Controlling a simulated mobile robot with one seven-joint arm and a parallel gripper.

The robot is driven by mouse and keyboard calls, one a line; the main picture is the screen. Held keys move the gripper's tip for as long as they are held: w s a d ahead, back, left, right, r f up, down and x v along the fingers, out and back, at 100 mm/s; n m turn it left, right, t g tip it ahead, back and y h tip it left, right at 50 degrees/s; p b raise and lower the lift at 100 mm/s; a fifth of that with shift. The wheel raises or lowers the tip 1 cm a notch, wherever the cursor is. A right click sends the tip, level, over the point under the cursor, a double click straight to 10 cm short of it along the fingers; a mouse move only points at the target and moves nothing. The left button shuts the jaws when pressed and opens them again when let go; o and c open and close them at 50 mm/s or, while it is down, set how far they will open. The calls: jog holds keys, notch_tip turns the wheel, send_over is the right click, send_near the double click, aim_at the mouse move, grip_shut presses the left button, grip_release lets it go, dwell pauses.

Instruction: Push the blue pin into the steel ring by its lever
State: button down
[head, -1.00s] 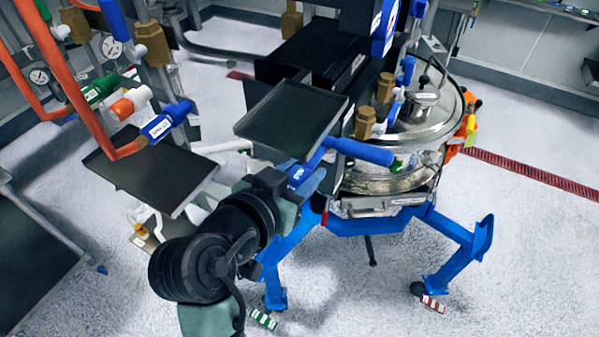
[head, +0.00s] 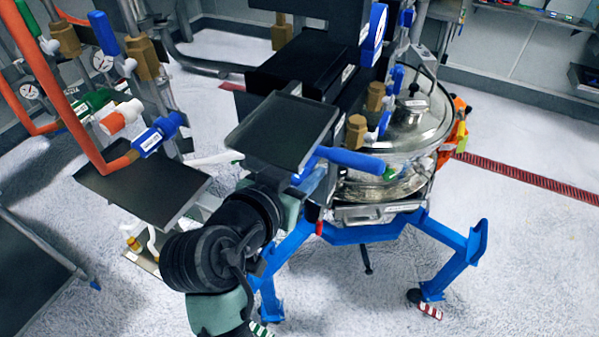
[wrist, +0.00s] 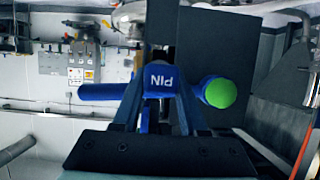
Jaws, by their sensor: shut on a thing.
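The blue pin shows in the wrist view as a blue bar (wrist: 102,91) reaching left, with a short blue lever marked PIN (wrist: 160,78) in the middle. A thick blue end with a round green face (wrist: 220,92) lies to the right. My gripper (wrist: 160,98) has one finger on each side of the marked lever and is shut on it. In the head view the blue bar (head: 348,159) runs toward the steel vessel; my gripper is largely hidden there by the tray and my arm. I cannot make out the steel ring for sure.
A dark tray (head: 284,130) hangs above my wrist, and another dark tray (head: 140,192) is at left. The steel vessel (head: 385,185) stands on a blue frame (head: 370,232). Orange pipes (head: 62,95) and valves stand at left. Open floor lies at right.

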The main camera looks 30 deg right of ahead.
jog(key=shift+w+d, duration=0.5)
jog(key=shift+d, duration=0.15)
jog(key=shift+c, duration=1.8)
grip_release()
jog(key=shift+s+a+r+b, duration=0.15)
jog(key=shift+s+a+b, duration=0.15)
jog(key=shift+a, duration=0.1)
jog(key=b+v, duration=0.2)
jog(key=v, duration=1)
jog(key=shift+b, duration=0.4)
